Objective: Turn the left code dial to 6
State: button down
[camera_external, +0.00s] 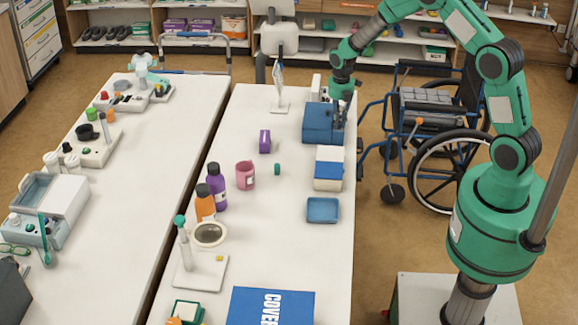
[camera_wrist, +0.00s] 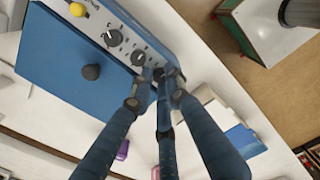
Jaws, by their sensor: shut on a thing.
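A blue box (camera_external: 324,123) stands at the far right part of the bed-side white table. In the wrist view its top, with a dark knob (camera_wrist: 91,72), and its pale dial panel (camera_wrist: 126,46) show. Two dark dials with white pointer marks, a larger one (camera_wrist: 112,38) and a smaller one (camera_wrist: 138,56), are uncovered. The left code dial (camera_wrist: 159,73) is at the row's end near the box corner, mostly hidden by the fingers. My gripper (camera_wrist: 160,82) is shut on it. My gripper (camera_external: 338,119) is at the box's right side in the external view. The dial's number cannot be read.
A yellow button (camera_wrist: 78,9) is at the panel's other end. A blue-and-white box (camera_external: 329,168) and blue tray (camera_external: 322,210) stand nearer on the table. A purple box (camera_external: 265,141) is left. A wheelchair (camera_external: 430,130) stands right of the table.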

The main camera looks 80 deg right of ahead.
jog(key=shift+m+p, duration=0.3)
jog(key=shift+m, duration=1.5)
jog(key=c, duration=1.9)
grip_release()
jog(key=shift+c, duration=0.2)
